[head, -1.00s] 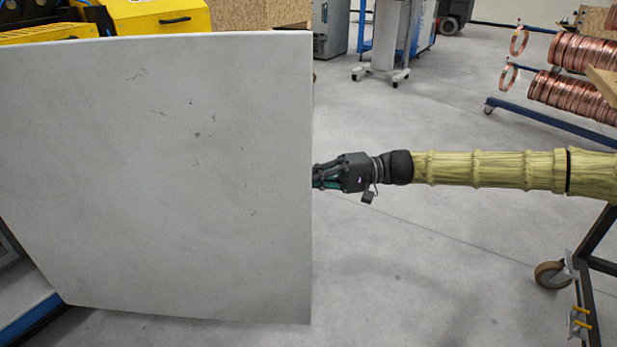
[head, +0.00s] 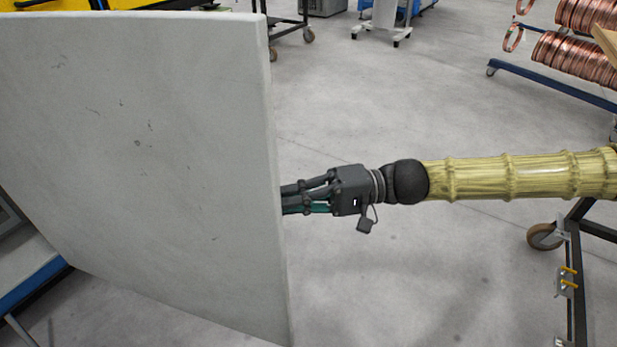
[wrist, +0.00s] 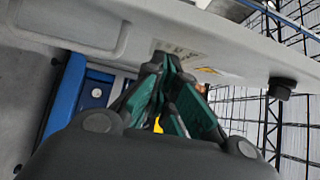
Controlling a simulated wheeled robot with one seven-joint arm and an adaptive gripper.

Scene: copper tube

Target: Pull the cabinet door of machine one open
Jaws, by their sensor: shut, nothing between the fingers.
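The cabinet door (head: 140,150) is a large pale grey panel at the left of the head view, standing swung out from the machine. Its inner side, with a raised rim and a small black block near its edge, shows across the top of the wrist view (wrist: 65,20). My gripper (head: 286,200) is at the door's right edge, its fingertips partly hidden behind it. In the wrist view my fingers (wrist: 178,72) with teal pads are shut and empty, close to the door's inner side. Whether they touch it I cannot tell.
A blue and grey machine frame (head: 35,275) shows at lower left. A dark wheeled stand (head: 572,235) is at the right, under my arm. Copper coils on a blue rack (head: 575,60) stand at upper right. The grey floor between is clear.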

